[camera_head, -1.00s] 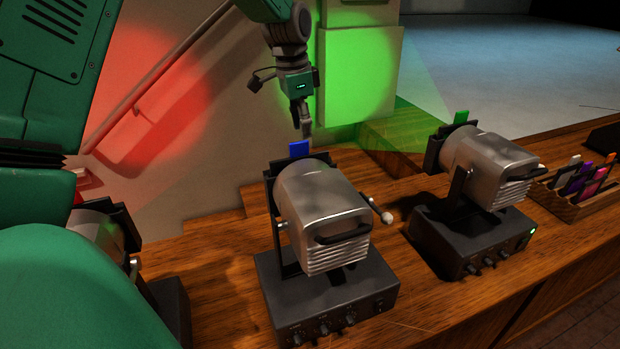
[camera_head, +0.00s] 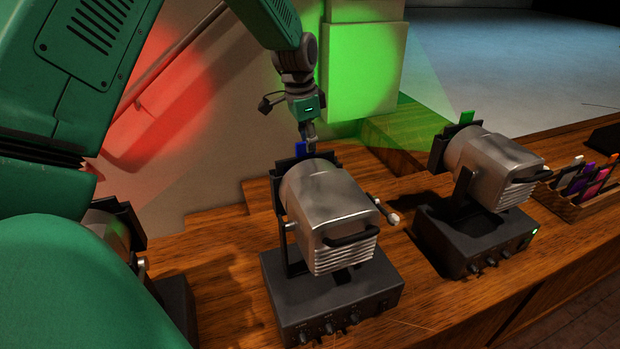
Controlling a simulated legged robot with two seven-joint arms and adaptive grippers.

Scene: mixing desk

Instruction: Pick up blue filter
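The blue filter (camera_head: 300,149) stands upright in the slot at the front of the middle spotlight (camera_head: 328,205); only its top tab shows. My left gripper (camera_head: 308,139) points down right at the tab, its fingers overlapping or touching the tab's right side. The fingers are small and seen edge-on, so I cannot tell whether they are closed on the tab. My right gripper is not in view.
A spotlight with a green filter (camera_head: 467,118) stands to the right. Beyond it a wooden rack (camera_head: 573,207) holds several coloured filters. Another spotlight (camera_head: 108,229) is partly hidden at left behind my arm. A white-tipped knob (camera_head: 393,219) sits beside the middle spotlight.

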